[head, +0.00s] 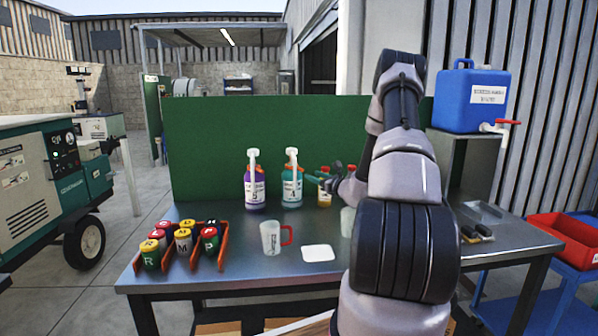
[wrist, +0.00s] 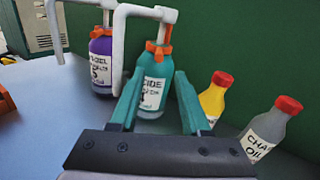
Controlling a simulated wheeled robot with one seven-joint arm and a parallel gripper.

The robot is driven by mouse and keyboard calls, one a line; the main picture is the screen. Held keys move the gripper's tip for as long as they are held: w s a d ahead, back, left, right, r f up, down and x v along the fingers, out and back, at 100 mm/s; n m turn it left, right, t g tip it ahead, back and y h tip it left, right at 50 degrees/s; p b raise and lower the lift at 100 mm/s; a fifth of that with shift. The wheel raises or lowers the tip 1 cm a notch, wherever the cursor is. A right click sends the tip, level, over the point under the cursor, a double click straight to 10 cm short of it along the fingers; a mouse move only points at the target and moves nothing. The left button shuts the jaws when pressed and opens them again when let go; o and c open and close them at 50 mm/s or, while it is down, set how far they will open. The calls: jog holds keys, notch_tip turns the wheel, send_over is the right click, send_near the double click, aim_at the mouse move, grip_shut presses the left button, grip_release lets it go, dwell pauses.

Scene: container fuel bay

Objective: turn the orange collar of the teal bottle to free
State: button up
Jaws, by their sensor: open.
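The teal bottle (head: 292,190) stands upright on the metal table with a white pump head and an orange collar (head: 291,166) at its neck. In the wrist view the teal bottle (wrist: 156,88) is straight ahead, and its orange collar (wrist: 158,50) shows above my fingertips. The collar has a tab sticking up on its right side. My gripper (wrist: 159,74) is open and empty, with its teal fingers appearing on either side of the bottle's body. I cannot tell whether they touch it. In the head view my gripper (head: 322,176) is right of the bottle.
A purple pump bottle (head: 254,187) stands close on the left. A yellow bottle (wrist: 213,97) and a grey-white bottle (wrist: 266,130), both red-capped, stand on the right. A green panel (head: 215,150) is behind.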

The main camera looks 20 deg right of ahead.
aim_at(301, 170)
jog(key=x, duration=0.9)
jog(key=shift+w+a, duration=0.1)
grip_shut()
dwell(1.1)
